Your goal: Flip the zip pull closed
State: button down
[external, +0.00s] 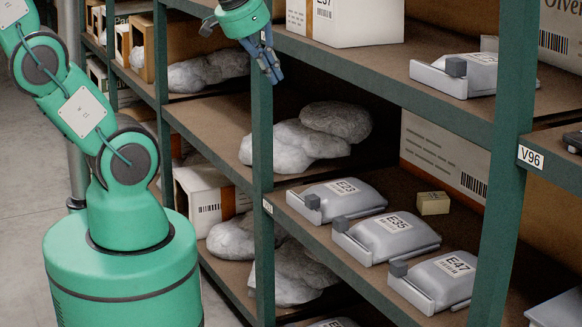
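Another pouch (468,76) with a block (456,66) lies on the upper shelf. I cannot tell which is meant. My gripper (272,72) points down beside a rack post, above and left of the middle-shelf pouches, touching none. Its finger opening is unclear.
Green rack posts (262,150) and shelf edges stand between my arm and the shelves. Grey wrapped bundles (295,145) lie left of the pouches. A small tan box (433,203) sits behind E35. A white box (345,22) stands on the upper shelf. The floor (25,180) at left is clear.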

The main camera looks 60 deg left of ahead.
aim_at(409, 279)
jog(key=w+a+f+p, duration=0.3)
jog(key=w+a+f, duration=0.1)
jog(key=w+f, duration=0.4)
jog(key=w+a+f+p, duration=0.3)
jog(key=w+a+f, duration=0.1)
jog(key=w+f, duration=0.4)
jog(key=w+d+f+m+g+h+p, duration=0.1)
jog(key=d+f+h+p, duration=0.5)
jog(key=d+f, duration=0.8)
jog(key=shift+w+d+f+m+h, duration=0.15)
jog(key=shift+w+f+m+h, duration=0.3)
jog(key=shift+f, duration=0.95)
jog(key=shift+f, duration=0.1)
jog(key=b+x, duration=0.3)
jog(key=x, duration=0.6)
jog(key=shift+d+f, duration=0.15)
jog(key=shift+f, duration=0.15)
jog(key=shift+w+d+f+b, duration=0.15)
jog(key=shift+d+b, duration=0.2)
jog(key=shift+d, duration=1.7)
